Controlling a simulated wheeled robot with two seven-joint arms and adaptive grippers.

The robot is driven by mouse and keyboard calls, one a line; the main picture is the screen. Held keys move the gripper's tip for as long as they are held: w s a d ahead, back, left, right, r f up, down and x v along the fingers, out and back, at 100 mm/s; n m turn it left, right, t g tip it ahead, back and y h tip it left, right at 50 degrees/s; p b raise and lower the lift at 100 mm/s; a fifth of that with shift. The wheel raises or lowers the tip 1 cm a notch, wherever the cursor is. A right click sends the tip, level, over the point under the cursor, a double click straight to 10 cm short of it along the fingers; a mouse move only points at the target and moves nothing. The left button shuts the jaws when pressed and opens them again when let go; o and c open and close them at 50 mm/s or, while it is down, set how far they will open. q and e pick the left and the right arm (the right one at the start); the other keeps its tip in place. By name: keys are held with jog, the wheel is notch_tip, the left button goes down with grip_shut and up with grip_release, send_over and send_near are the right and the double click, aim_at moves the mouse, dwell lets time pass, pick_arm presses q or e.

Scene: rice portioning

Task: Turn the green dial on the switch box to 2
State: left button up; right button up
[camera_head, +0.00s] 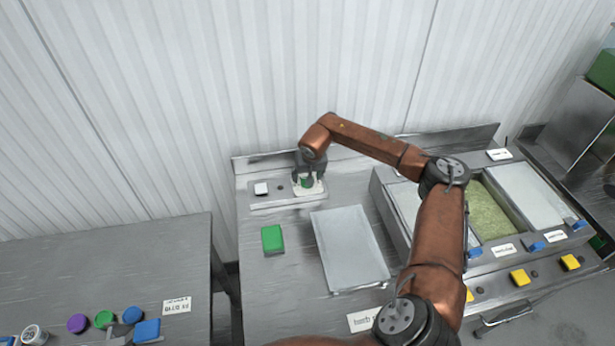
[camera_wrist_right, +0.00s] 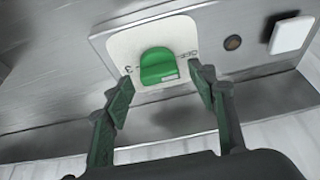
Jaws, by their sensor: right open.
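The green dial (camera_wrist_right: 158,64) sits on a white plate (camera_wrist_right: 118,42) of the switch box (camera_wrist_right: 95,42). In the wrist view, a "3" shows left of the dial and "OFF" right of it. A pale mark is on the dial's lower right side; I cannot tell its setting. My right gripper (camera_wrist_right: 163,90) is open, its fingertips on either side of the dial with a gap at each. In the head view, the right gripper (camera_head: 308,178) hangs over the dial (camera_head: 307,182) and partly hides it. My left gripper is not in view.
A white square button (camera_head: 261,188) and a small dark knob (camera_wrist_right: 232,43) are beside the dial. A green block (camera_head: 272,239) and a flat grey tray (camera_head: 350,247) lie in front. Food bins (camera_head: 488,211) stand to the right. The corrugated wall (camera_head: 270,80) is close behind the box.

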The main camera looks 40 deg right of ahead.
jog(key=shift+f, duration=0.1)
jog(key=shift+c, duration=0.2)
jog(key=c, duration=1.1)
